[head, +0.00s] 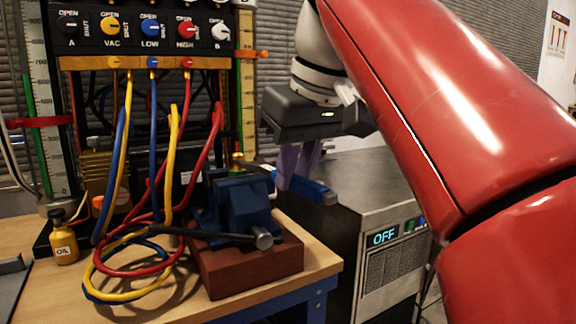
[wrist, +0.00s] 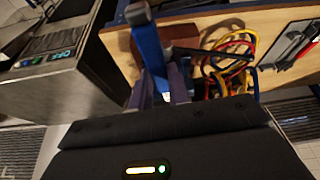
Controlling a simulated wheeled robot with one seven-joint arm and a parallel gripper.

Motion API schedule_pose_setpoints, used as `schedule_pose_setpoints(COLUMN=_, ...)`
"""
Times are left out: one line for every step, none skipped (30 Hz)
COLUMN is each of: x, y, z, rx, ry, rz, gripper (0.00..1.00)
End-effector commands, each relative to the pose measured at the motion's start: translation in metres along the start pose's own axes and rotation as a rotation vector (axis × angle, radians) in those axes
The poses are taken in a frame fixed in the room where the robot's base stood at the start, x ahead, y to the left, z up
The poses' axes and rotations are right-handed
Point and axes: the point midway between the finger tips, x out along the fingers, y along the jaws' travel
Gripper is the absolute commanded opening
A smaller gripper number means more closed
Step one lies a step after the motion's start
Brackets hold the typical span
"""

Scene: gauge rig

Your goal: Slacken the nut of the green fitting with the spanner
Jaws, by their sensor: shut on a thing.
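My gripper (head: 297,182) is shut on the blue-handled spanner (head: 318,192), right of the blue vise (head: 243,205). The handle's end sticks out to the right, over the grey cabinet. A dark, thin part reaches left from my fingers towards a small brass-coloured piece (head: 237,158) above the vise. I cannot tell whether that part touches it, or whether the piece belongs to the green fitting. In the wrist view the blue handle (wrist: 149,50) runs between my purple fingers (wrist: 158,85); the spanner's jaw and the nut cannot be made out there.
The vise stands on a red-brown block (head: 250,268) on the wooden bench (head: 170,300). Looped red, yellow and blue hoses (head: 130,270) lie to its left, near an oil bottle (head: 63,238). A grey cabinet (head: 350,185) with an OFF display stands right of the bench.

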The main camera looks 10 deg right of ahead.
Motion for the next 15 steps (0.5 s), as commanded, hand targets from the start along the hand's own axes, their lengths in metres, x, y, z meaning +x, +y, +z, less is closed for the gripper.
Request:
schedule_pose_setpoints(x=-0.0017, y=-0.0002, z=-0.0004, rx=0.000, ry=0.001, rz=0.000, gripper=0.00)
schedule_pose_setpoints(x=-0.0016, y=-0.0002, z=-0.0004, rx=0.000, ry=0.002, rz=0.001, gripper=0.00)
schedule_pose_setpoints(x=-0.0014, y=-0.0002, z=-0.0003, rx=0.000, ry=0.002, rz=0.001, gripper=0.00)
schedule_pose_setpoints(x=-0.0011, y=-0.0001, z=-0.0002, rx=0.000, ry=0.002, rz=0.001, gripper=0.00)
schedule_pose_setpoints(x=-0.0010, y=-0.0001, z=-0.0002, rx=0.000, ry=0.002, rz=0.001, gripper=0.00)
schedule_pose_setpoints(x=-0.0009, y=-0.0001, z=-0.0002, rx=0.000, ry=0.002, rz=0.001, gripper=0.00)
schedule_pose_setpoints(x=-0.0008, y=-0.0001, z=-0.0002, rx=0.000, ry=0.002, rz=0.001, gripper=0.00)
schedule_pose_setpoints(x=-0.0008, y=-0.0001, z=-0.0002, rx=0.000, ry=0.002, rz=0.001, gripper=0.00)
schedule_pose_setpoints(x=-0.0008, y=-0.0001, z=-0.0002, rx=0.000, ry=0.002, rz=0.001, gripper=0.00)
schedule_pose_setpoints(x=-0.0008, y=-0.0001, z=-0.0004, rx=0.000, ry=0.002, rz=0.001, gripper=0.00)
schedule_pose_setpoints(x=-0.0008, y=-0.0001, z=-0.0006, rx=0.000, ry=0.002, rz=0.001, gripper=0.00)
schedule_pose_setpoints(x=-0.0006, y=-0.0001, z=-0.0012, rx=0.000, ry=0.002, rz=0.001, gripper=0.00)
schedule_pose_setpoints(x=-0.0005, y=-0.0001, z=-0.0018, rx=0.000, ry=0.001, rz=0.001, gripper=0.00)
schedule_pose_setpoints(x=-0.0003, y=-0.0001, z=-0.0026, rx=-0.001, ry=0.001, rz=0.000, gripper=0.00)
schedule_pose_setpoints(x=0.0000, y=-0.0001, z=-0.0038, rx=-0.001, ry=0.001, rz=0.000, gripper=0.00)
